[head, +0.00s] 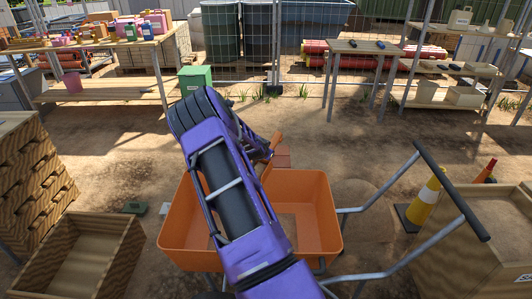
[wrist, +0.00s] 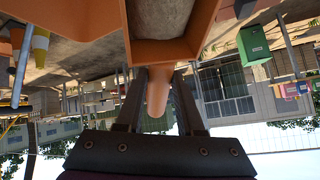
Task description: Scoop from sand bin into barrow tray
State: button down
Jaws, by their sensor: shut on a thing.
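The orange barrow tray (head: 318,215) stands in the middle of the head view, partly hidden behind my purple arm. My gripper (wrist: 158,78) is shut on the tapered handle of an orange scoop (wrist: 157,95) in the wrist view. In the head view part of the scoop (head: 270,146) shows just past my arm, over or near the tray's far rim. A wooden bin (head: 460,235) at the right has a sand-coloured top surface; it looks like the sand bin.
The barrow's metal handles (head: 390,185) reach right toward the bin. A traffic cone (head: 428,195) stands behind them. An open wooden box (head: 80,255) lies at the lower left. Laden tables (head: 100,45) and a wire fence stand behind.

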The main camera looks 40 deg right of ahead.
aim_at(263, 162)
jog(key=shift+s+a+f+t+h+b, duration=0.25)
jog(key=shift+a+f+t+h+b, duration=0.25)
jog(key=shift+a+f+b, duration=0.6)
jog(key=h+b, duration=0.1)
jog(key=b, duration=0.1)
jog(key=a+h+b, duration=0.1)
jog(key=b, duration=0.1)
jog(key=shift+s+a+f+n+t, duration=0.3)
jog(key=shift+s+f+n+t, duration=0.05)
jog(key=shift+f+n+t, duration=0.05)
jog(key=b, duration=0.1)
jog(key=a+h+b, duration=0.1)
jog(key=shift+s+r+t+b, duration=0.1)
jog(key=shift+s+t+b, duration=0.2)
jog(key=shift+b, duration=0.1)
jog(key=shift+s+a+r+n+t+h+b, duration=0.15)
jog(key=shift+s+a+r+t+h+b, duration=0.1)
jog(key=shift+a+h, duration=0.3)
jog(key=shift+s+a+r+n+t+h+b, duration=0.1)
jog(key=shift+s+a+n+t+h+b, duration=0.2)
jog(key=shift+a, duration=0.4)
jog(key=shift+s+a+r+t+h, duration=0.1)
jog(key=shift+s+a+t+h, duration=0.1)
jog(key=shift+a+h, duration=0.2)
jog(key=shift+s+a+r+t+h, duration=0.1)
jog(key=shift+a+t+h, duration=0.05)
jog(key=shift+a+h, duration=0.15)
jog(key=shift+f, duration=0.1)
